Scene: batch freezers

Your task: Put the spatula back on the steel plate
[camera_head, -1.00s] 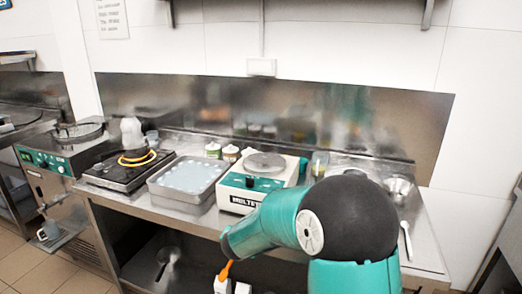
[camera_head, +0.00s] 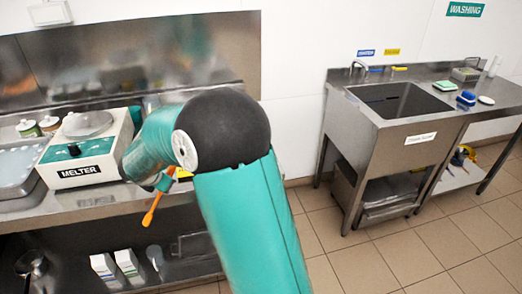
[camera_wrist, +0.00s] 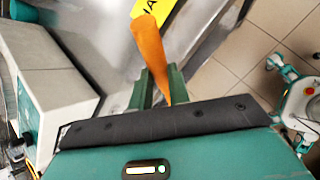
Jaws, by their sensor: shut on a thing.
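My gripper (camera_wrist: 160,88) is shut on the orange spatula (camera_wrist: 150,50), which sticks out beyond the jaws in the wrist view. In the head view the spatula (camera_head: 152,210) hangs tilted, its lower end down and left, in front of the counter's front edge. My gripper (camera_head: 163,182) is partly hidden behind my arm there. I cannot make out a separate steel plate for sure; my arm hides part of the counter to the right of the melter.
The white and green melter (camera_head: 88,150) stands on the steel counter (camera_head: 95,203), beside a metal tray (camera_head: 20,190) at left. White boxes (camera_head: 126,262) are on the lower shelf. A sink unit (camera_head: 395,140) stands at right. Tiled floor (camera_head: 350,265) between is open.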

